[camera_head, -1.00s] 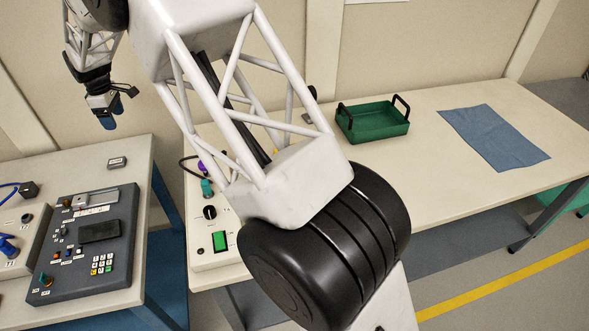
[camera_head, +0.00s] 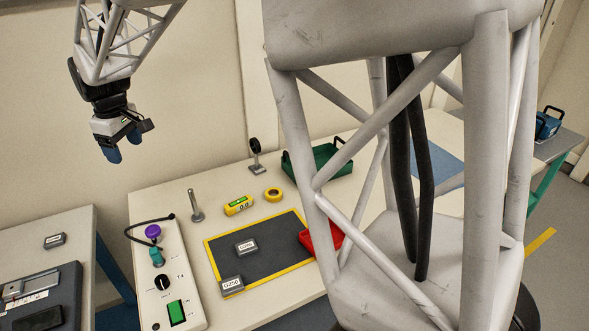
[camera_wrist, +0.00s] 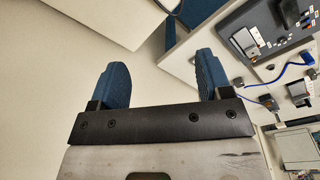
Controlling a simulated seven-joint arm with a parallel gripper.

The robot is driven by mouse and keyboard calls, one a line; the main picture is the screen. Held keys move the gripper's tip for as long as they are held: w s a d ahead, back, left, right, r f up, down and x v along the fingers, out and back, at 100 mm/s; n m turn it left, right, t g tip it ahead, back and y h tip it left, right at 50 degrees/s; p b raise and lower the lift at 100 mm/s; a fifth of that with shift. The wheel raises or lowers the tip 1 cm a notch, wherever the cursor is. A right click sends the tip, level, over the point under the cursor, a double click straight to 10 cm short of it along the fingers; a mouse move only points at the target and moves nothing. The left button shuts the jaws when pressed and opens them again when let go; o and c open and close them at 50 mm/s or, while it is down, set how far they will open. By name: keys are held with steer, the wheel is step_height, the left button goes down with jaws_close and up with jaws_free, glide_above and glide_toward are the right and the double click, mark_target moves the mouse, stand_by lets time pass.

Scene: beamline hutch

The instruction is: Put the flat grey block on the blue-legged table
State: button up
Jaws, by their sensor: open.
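A small grey labelled block (camera_head: 246,247) lies on the black, yellow-edged mat of the middle table (camera_head: 160,199). A second labelled grey block (camera_head: 232,286) is at the mat's front left edge. A third grey block (camera_head: 54,240) sits on the left table (camera_head: 78,222), which has blue legs (camera_head: 115,268). I cannot tell which block the task means. My gripper (camera_head: 113,153) hangs at upper left, in front of the wall and away from the blocks. Its blue fingers are apart and empty, as the wrist view also shows (camera_wrist: 162,72).
The middle table holds a control box (camera_head: 165,280), a metal post (camera_head: 195,205), a yellow meter (camera_head: 238,205), yellow tape (camera_head: 273,194), a green tray (camera_head: 318,164) and a red tray (camera_head: 322,236). A dark panel (camera_head: 45,300) fills the left table's front. My arm hides much of the right.

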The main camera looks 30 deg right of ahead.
steer(key=s+d+r+m, duration=0.3)
steer(key=s+d, duration=0.6)
steer(key=s, duration=0.1)
steer(key=s+d+f+m, duration=0.1)
steer(key=s+d+m, duration=0.1)
steer(key=s+d, duration=0.3)
steer(key=s+d+f+m+t, duration=0.1)
steer(key=s+d, duration=0.4)
steer(key=s, duration=0.9)
steer(key=s+d+f+m, duration=0.2)
steer(key=s+d+m, duration=0.2)
steer(key=s, duration=0.6)
steer(key=shift+d+f+t, duration=0.3)
steer(key=shift+d+f, duration=0.1)
